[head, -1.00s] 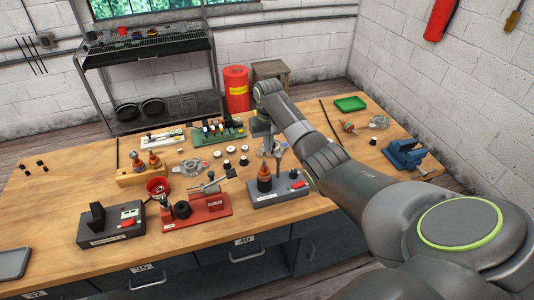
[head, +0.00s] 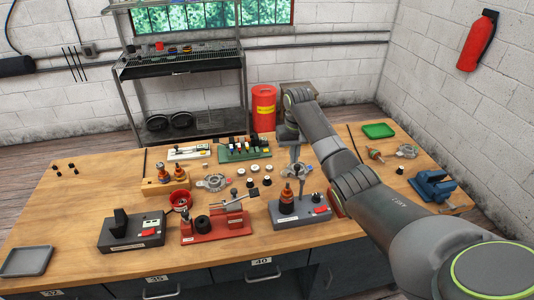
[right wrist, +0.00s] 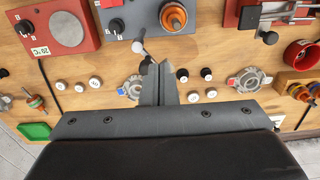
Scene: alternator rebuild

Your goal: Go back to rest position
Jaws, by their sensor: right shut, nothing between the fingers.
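My right gripper (head: 297,168) is shut and empty, pointing down over the wooden workbench (head: 90,205), behind the grey station (head: 300,211) that carries a copper-wound part. The right wrist view shows its two fingers (right wrist: 157,72) together, with nothing between them. There they hang over bare wood between a grey metal housing (right wrist: 248,80) and a second housing (right wrist: 133,84), partly hidden. My right arm reaches in from the right edge of the head view. My left gripper is in neither view.
A red fixture (head: 215,228) and a dark grey station (head: 132,230) stand along the bench front. A green board (head: 243,150), small round parts, a green tray (head: 378,130) and a blue vise (head: 432,187) also stand there. A shelf rack (head: 180,65) and a red bin (head: 263,108) are behind.

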